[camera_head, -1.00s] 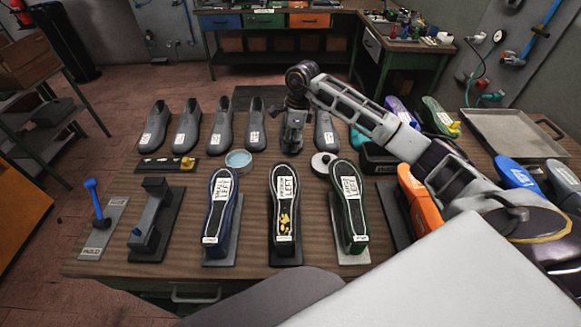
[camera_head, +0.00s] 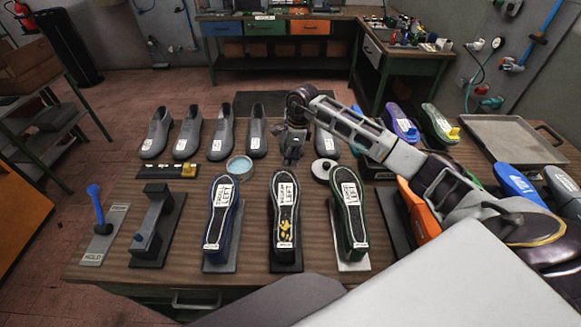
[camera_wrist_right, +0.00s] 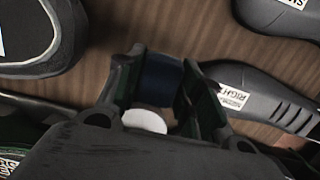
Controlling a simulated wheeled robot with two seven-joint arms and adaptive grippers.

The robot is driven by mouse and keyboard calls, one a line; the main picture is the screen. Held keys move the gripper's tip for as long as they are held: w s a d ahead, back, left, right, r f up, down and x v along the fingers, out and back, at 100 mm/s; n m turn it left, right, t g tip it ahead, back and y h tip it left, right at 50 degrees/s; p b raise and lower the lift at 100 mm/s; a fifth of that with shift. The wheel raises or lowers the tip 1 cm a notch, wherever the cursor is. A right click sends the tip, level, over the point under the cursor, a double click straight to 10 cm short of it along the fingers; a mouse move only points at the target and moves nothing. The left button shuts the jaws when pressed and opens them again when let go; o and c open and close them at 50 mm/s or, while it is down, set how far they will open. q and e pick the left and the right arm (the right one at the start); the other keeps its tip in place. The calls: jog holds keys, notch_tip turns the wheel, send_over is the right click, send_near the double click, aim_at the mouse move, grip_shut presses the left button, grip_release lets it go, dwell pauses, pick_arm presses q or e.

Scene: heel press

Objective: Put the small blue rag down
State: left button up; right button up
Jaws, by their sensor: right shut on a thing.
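My right gripper (camera_head: 291,155) is low over the middle of the bench, in front of the row of grey shoe lasts. In the right wrist view its two fingers (camera_wrist_right: 165,85) are closed on the small blue rag (camera_wrist_right: 158,77), which shows as a dark blue patch between them. The rag's lower edge is hard to make out, so I cannot tell whether it touches the bench. In the head view the gripper hides the rag. My left gripper is not in view.
A round tin (camera_head: 240,165) with pale blue contents is left of the gripper; a white ring-shaped thing (camera_head: 323,168) is right. Three upturned shoes stand in front: blue (camera_head: 221,225), black (camera_head: 286,225) and green (camera_head: 350,225). A grey tray (camera_head: 510,140) is at the right.

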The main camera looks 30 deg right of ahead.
aim_at(290, 168)
jog(key=shift+f, duration=1.05)
jog(key=shift+f+p, duration=0.55)
jog(key=shift+f, duration=1.35)
jog(key=shift+f+b, duration=0.25)
jog(key=shift+b, duration=0.05)
jog(key=o, duration=0.9)
jog(key=shift+s, duration=0.1)
jog(key=shift+c, duration=0.2)
jog(key=shift+o, duration=0.6)
jog(key=shift+r, duration=0.2)
